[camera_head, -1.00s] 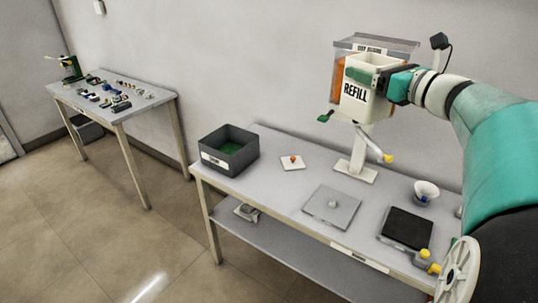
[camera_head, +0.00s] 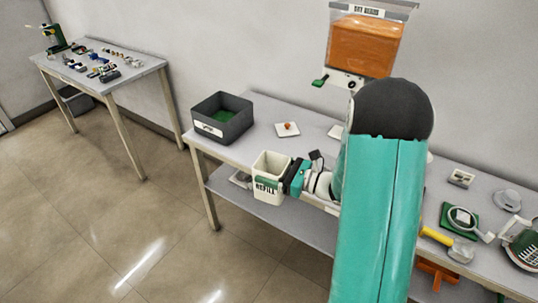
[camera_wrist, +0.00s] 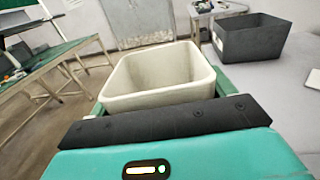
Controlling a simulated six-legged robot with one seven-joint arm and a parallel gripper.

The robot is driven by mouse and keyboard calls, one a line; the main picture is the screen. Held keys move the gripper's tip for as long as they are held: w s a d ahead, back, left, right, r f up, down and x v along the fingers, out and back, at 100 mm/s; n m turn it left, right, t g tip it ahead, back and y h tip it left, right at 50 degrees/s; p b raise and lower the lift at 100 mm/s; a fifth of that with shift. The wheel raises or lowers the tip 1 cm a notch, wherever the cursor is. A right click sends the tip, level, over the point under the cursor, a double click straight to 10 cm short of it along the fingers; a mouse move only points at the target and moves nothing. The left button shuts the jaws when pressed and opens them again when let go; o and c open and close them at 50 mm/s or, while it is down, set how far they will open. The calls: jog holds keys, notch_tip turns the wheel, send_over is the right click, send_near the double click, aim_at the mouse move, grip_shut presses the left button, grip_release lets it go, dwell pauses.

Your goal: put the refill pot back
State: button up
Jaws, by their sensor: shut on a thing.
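The refill pot (camera_head: 267,190) is a cream, square-mouthed tub with a dark label. My gripper (camera_head: 282,178) is shut on it from the right in the head view, with a green finger along its side. The pot looks upright and overlaps the front edge of the near table in the picture; I cannot tell its exact height. In the wrist view the pot (camera_wrist: 160,78) is just beyond the gripper (camera_wrist: 160,118), its mouth facing up and its visible inside bare.
A dark grey bin (camera_head: 222,118) stands on the near table's left end, also in the wrist view (camera_wrist: 252,42). A white plate (camera_head: 287,129) with a small orange piece sits beside it. A lower shelf (camera_head: 285,222) runs beneath. Open floor lies left, before another table (camera_head: 130,68).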

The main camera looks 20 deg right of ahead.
jog(key=a+f+n+g+y, duration=0.1)
jog(key=a+f, duration=0.5)
jog(key=f, duration=0.6)
jog(key=shift+w+g+y, duration=0.2)
jog(key=shift+g+y, duration=0.2)
jog(key=shift+w+n, duration=0.1)
jog(key=shift+n, duration=0.2)
